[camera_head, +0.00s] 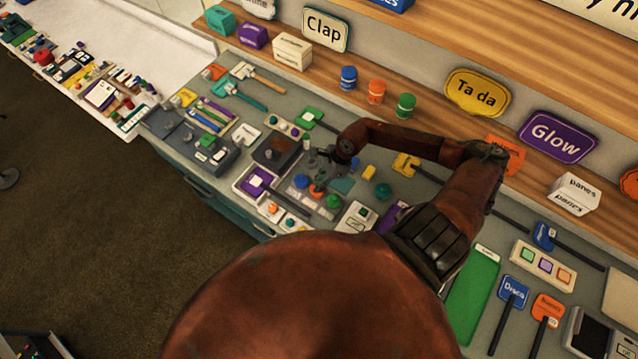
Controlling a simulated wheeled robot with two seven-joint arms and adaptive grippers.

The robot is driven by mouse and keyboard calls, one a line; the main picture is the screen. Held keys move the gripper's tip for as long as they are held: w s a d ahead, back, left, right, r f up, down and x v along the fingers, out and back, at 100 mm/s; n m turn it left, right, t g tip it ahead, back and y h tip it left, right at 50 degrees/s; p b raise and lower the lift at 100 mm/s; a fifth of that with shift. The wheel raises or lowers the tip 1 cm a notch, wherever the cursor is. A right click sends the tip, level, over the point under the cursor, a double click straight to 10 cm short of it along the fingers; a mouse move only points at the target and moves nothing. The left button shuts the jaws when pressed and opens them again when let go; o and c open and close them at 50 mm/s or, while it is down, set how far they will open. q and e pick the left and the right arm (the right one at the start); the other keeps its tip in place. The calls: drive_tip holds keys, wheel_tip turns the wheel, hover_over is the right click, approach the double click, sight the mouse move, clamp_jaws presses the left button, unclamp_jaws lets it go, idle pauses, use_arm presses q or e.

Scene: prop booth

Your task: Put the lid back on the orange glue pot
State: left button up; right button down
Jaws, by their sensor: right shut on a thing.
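My right gripper (324,168) is small and dark in the view. It points down over a tray of small round coloured items on the grey desk. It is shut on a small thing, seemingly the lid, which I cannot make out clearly. A small orange round item (317,189), which looks like the orange glue pot, is right below the fingertips, between a blue one (301,181) and a green one (333,201). Whether lid and pot touch is too small to tell. My left gripper is not in view.
Blue (348,78), orange (376,91) and green (405,105) jars stand on the wooden shelf behind. A dark box (277,152) and a purple-topped item (256,186) crowd the left side. Word signs line the back. My right arm hides part of the desk.

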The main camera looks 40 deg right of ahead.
drive_tip(key=shift+f+b, duration=0.15)
drive_tip(key=shift+b, duration=0.65)
idle(1.9)
drive_tip(key=c, duration=1.9)
unclamp_jaws()
drive_tip(key=shift+o, duration=0.5)
drive_tip(key=o, duration=0.4)
drive_tip(key=shift+r+p, duration=1.85)
drive_tip(key=shift+r, duration=1.7)
drive_tip(key=shift+c, duration=0.2)
